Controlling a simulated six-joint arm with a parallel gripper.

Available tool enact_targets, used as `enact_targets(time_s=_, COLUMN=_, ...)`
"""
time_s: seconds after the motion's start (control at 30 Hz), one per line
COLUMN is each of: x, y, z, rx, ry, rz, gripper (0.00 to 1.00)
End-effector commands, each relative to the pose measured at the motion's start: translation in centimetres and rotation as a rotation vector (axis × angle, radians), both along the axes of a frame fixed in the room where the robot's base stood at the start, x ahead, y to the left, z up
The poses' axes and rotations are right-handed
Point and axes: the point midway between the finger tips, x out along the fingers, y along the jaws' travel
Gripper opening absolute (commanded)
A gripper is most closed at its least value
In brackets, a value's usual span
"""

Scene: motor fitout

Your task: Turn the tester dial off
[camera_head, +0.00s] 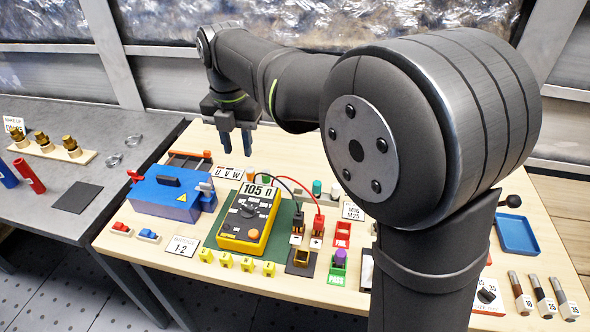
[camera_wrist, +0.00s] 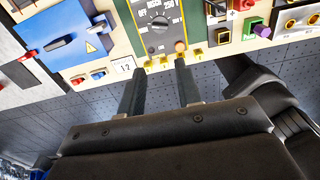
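The yellow tester (camera_head: 241,233) lies on a green mat (camera_head: 282,222) on the wooden bench, with a sign reading 105 Ω at its top. Its round dark dial (camera_head: 248,211) is in the middle of the grey face. The dial also shows at the top of the wrist view (camera_wrist: 160,23), with OFF printed at its upper left; the pointer's exact setting is too small to tell. My gripper (camera_head: 237,152) is above the back of the bench, behind and apart from the tester. Its two fingers are spread with nothing between them, as the wrist view (camera_wrist: 161,66) also shows.
A blue box (camera_head: 165,197) with a red lever stands left of the tester. Black and red leads (camera_head: 308,190) run from the tester to terminals at its right. Several small yellow clips (camera_head: 226,260) line its front. A blue tray (camera_head: 517,234) is at the right.

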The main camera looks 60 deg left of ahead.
Motion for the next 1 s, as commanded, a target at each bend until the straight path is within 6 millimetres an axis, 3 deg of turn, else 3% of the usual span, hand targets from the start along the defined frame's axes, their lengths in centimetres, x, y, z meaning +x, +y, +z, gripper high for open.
enact_targets(time_s=0.17, x=0.0, y=0.0, z=-0.2, rx=0.0, ry=0.0, rz=-0.165, gripper=0.32)
enact_targets(time_s=0.8, x=0.0, y=0.0, z=-1.2, rx=0.0, ry=0.0, rz=-1.486, gripper=0.32)
enact_targets(time_s=1.0, x=-0.1, y=0.0, z=-1.4, rx=0.0, ry=0.0, rz=-1.791, gripper=0.32)
